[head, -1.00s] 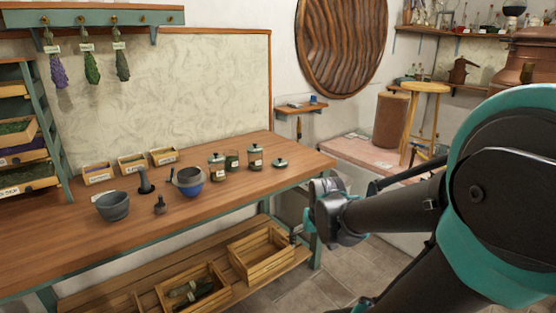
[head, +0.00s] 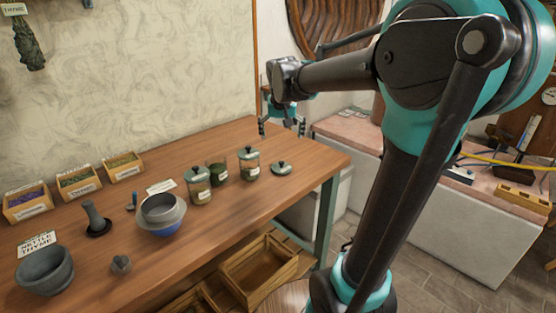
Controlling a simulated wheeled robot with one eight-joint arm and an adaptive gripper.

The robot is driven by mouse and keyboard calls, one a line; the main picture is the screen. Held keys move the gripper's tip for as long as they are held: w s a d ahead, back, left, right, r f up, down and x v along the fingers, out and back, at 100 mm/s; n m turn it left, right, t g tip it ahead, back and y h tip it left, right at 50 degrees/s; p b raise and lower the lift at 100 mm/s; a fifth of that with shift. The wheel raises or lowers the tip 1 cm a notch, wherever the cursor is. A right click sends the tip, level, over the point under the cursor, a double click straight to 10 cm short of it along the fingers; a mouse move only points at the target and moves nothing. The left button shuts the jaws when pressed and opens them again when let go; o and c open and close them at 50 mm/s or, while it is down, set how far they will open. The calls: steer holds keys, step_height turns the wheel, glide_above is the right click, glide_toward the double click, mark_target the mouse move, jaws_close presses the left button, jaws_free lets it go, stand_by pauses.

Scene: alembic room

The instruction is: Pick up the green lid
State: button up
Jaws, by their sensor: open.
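A small green lid (head: 281,168) with a dark knob lies flat on the wooden table near its right end. Two jars stand to its left with like green lids on, one jar (head: 249,162) close to it and another jar (head: 198,185) farther left. My gripper (head: 282,131) hangs above and behind the loose lid, fingers pointing down. It is open and empty, apart from the lid.
A lidless jar (head: 217,172) stands between the two lidded jars. A grey bowl on a blue one (head: 162,213), a mortar (head: 45,270), a pestle (head: 95,218) and labelled herb boxes (head: 75,182) fill the left. The table's right end around the lid is clear.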

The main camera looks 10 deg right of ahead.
steer(key=w, duration=0.1)
glide_above(282, 162)
steer(key=s, duration=0.1)
steer(key=f, duration=0.6)
steer(key=a+f, duration=0.1)
steer(key=f, duration=0.3)
steer(key=shift+s, duration=0.2)
steer(key=shift+d+x, duration=0.15)
steer(key=shift+x, duration=1.4)
steer(key=shift+d+x, duration=0.15)
steer(key=shift+x, duration=1.4)
steer(key=shift+s, duration=0.15)
steer(key=c, duration=1.2)
